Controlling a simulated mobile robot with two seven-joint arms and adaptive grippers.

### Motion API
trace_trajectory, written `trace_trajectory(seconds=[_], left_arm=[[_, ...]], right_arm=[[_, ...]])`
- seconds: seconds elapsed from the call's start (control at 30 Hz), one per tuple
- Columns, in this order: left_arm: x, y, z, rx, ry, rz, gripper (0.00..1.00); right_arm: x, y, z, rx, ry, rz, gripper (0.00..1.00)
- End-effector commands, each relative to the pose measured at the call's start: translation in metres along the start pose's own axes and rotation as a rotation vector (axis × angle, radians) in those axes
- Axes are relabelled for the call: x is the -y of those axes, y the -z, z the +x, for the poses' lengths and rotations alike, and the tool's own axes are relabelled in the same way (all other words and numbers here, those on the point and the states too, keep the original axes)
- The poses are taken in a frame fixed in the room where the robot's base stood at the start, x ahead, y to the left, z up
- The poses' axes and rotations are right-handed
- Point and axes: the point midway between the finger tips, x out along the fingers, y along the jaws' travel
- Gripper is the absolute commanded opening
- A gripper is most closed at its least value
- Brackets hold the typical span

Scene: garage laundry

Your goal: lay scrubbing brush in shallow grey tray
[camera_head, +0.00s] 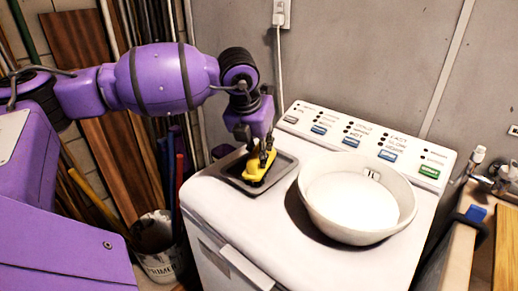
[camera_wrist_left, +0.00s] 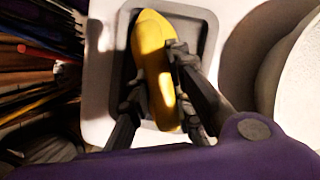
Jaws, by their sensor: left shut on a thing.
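The scrubbing brush is yellow (camera_head: 254,168) and is in or just above the shallow grey tray (camera_head: 231,183) on top of the white washing machine. I cannot tell whether it touches the tray floor. My left gripper (camera_head: 260,155) comes down from above and is shut on the brush. In the left wrist view the brush (camera_wrist_left: 153,60) lies between the dark fingers, with the grey tray (camera_wrist_left: 207,30) around and behind it. The fingers hide part of the brush. My right gripper is not in view.
A large white bowl (camera_head: 312,205) stands on the washing machine (camera_head: 250,235) to the right of the tray. The control panel (camera_head: 375,145) runs along the back. Planks, poles and a bucket (camera_head: 158,260) stand at the left. A wooden-edged surface (camera_head: 462,250) is at the right.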

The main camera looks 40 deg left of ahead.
Motion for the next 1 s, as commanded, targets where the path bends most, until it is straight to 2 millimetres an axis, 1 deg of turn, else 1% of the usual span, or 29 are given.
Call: trace_trajectory(seconds=[0.2, 0.23, 0.33, 0.37, 0.63, 0.73, 0.77, 0.87, 1.0], left_arm=[[0.0, 0.002, 0.004, -0.001, 0.0, 0.0, 0.0], [0.0, 0.002, 0.003, -0.001, 0.0, 0.0, 0.23], [0.0, 0.001, 0.003, -0.001, 0.0, 0.0, 0.36], [0.0, 0.001, 0.003, -0.001, 0.0, 0.0, 0.38], [0.0, 0.001, 0.002, -0.001, 0.0, 0.0, 0.38], [0.0, -0.001, -0.003, 0.001, 0.0, 0.0, 0.38], [0.0, -0.001, -0.005, 0.002, 0.0, 0.0, 0.38], [0.0, -0.001, -0.018, 0.003, 0.0, 0.0, 0.38], [0.0, -0.002, -0.048, 0.005, -0.001, 0.0, 0.38]], right_arm=[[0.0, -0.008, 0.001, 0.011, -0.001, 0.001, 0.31], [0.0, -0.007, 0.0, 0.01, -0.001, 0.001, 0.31], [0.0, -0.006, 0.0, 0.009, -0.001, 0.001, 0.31], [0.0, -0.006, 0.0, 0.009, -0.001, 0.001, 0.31], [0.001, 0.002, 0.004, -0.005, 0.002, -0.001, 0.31], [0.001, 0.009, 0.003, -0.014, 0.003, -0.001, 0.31], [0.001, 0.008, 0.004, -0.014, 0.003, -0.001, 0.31], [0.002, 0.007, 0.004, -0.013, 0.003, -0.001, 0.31], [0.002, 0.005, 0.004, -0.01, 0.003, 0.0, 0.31]])
